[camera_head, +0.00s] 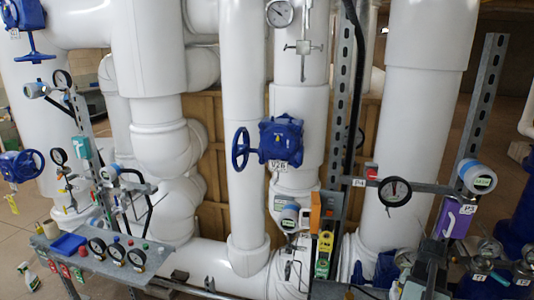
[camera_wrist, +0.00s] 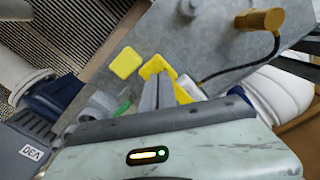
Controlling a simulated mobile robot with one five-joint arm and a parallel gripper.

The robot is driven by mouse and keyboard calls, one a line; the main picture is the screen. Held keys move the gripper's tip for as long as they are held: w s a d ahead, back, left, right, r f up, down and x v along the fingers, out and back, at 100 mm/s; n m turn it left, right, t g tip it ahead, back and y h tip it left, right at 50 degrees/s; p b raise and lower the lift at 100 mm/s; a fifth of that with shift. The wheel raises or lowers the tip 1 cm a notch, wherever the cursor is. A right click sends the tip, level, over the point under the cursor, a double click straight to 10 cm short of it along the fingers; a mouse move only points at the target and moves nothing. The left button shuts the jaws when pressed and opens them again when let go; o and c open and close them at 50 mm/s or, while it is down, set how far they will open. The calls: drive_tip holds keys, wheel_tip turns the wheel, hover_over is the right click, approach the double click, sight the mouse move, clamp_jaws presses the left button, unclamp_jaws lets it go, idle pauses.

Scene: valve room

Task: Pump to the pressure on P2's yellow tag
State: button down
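In the head view, white labels (camera_head: 480,278) hang near small gauges at the lower right; one seems to read P2, but the print is small. I cannot make out a yellow tag or a pressure reading there. A label reading P3 (camera_head: 467,209) is just above, by a purple box. In the wrist view, my gripper (camera_wrist: 172,80) has grey fingers and yellow parts at the tips, over a grey metal plate (camera_wrist: 215,50). The finger gap is unclear, and I see nothing held. A yellow square (camera_wrist: 126,63) and a yellow cylinder with a black cable (camera_wrist: 260,18) are beyond.
White pipes fill the middle. A blue valve with handwheel (camera_head: 280,140) is central. A grey panel with several gauges (camera_head: 110,255) stands at the lower left. Slotted uprights (camera_head: 342,110) and crossbars crowd the right side.

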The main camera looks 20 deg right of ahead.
drive_tip(key=shift+r+p, duration=2.4)
drive_tip(key=shift+p, duration=0.3)
drive_tip(key=shift+r, duration=0.15)
wheel_tip(320, 180, up, 4)
drive_tip(key=p, duration=0.4)
